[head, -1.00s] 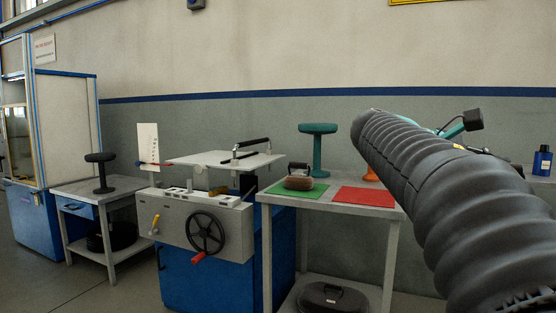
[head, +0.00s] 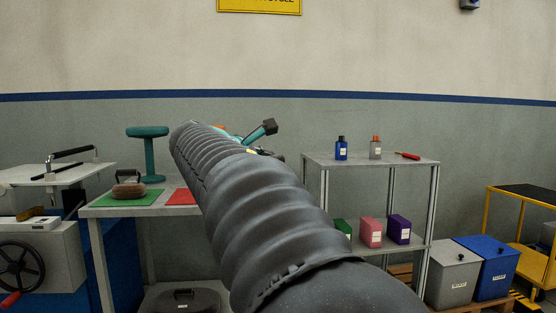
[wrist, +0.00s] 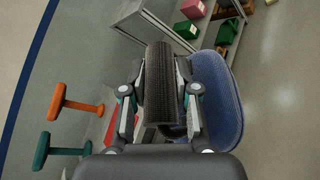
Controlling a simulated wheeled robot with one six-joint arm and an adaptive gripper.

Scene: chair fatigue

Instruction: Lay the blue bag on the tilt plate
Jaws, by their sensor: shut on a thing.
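The blue bag (wrist: 218,108) shows in the wrist view as a rounded blue shape below and to the right of a dark ribbed handle (wrist: 158,88). My gripper (wrist: 160,72) is shut on this handle, one finger on each side, and the bag hangs clear of the floor. In the head view my dark sleeved arm hides the bag and most of the gripper. The tilt plate (head: 22,177) is a pale flat plate on the machine at the far left of the head view, cut by the picture edge. Black bars stand over it. The gripper is apart from it, to its right.
A grey shelf (head: 320,158) with bottles and boxes is right of the arm. Bins (head: 455,275) and a yellow cart (head: 510,225) stand farther right.

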